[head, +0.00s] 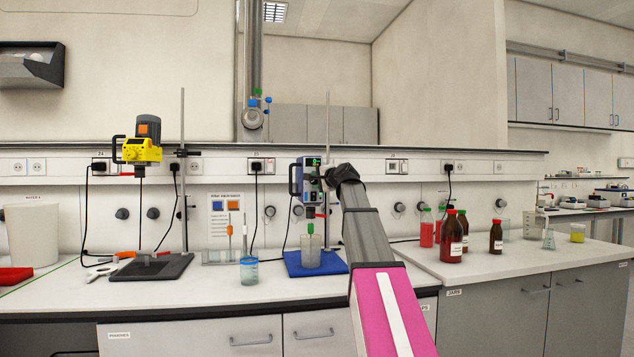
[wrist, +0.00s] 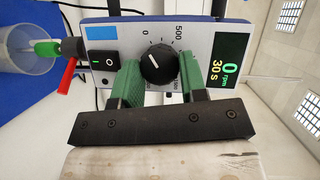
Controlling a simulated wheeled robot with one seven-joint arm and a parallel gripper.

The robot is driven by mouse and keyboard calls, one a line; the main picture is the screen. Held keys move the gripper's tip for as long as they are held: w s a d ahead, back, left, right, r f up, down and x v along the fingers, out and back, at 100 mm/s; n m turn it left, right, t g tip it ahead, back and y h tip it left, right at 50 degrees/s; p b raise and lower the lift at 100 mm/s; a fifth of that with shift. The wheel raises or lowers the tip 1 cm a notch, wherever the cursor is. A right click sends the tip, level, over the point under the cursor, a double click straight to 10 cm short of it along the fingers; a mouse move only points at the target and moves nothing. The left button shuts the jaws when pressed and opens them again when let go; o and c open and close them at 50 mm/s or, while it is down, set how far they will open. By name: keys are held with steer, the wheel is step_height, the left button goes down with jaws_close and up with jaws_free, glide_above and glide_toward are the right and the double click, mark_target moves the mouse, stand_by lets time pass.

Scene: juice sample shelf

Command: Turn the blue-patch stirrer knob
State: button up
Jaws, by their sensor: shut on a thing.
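The blue-patch stirrer (head: 308,181) stands at the middle of the bench, over a beaker (head: 311,251) on a blue base (head: 292,263). In the wrist view its front panel shows the blue patch (wrist: 98,31), a black power switch (wrist: 103,60) and a display (wrist: 231,60) reading 0 rpm and 30 s. The round black knob (wrist: 158,62) has a scale marked 0 and 500 around it. My gripper (wrist: 160,72) has its green fingers on either side of the knob and is shut on it. My arm hides part of the stirrer in the head view.
A yellow stirrer (head: 143,149) stands to the left on a dark base (head: 152,267). A jar of bluish liquid (head: 249,270) stands left of the blue base. Red and brown bottles (head: 452,238) stand right of my arm. The front of the bench is mostly clear.

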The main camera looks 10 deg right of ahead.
stand_by(0.4)
steer(key=o, duration=0.9)
steer(key=v, duration=1.1)
steer(key=shift+w, duration=0.1)
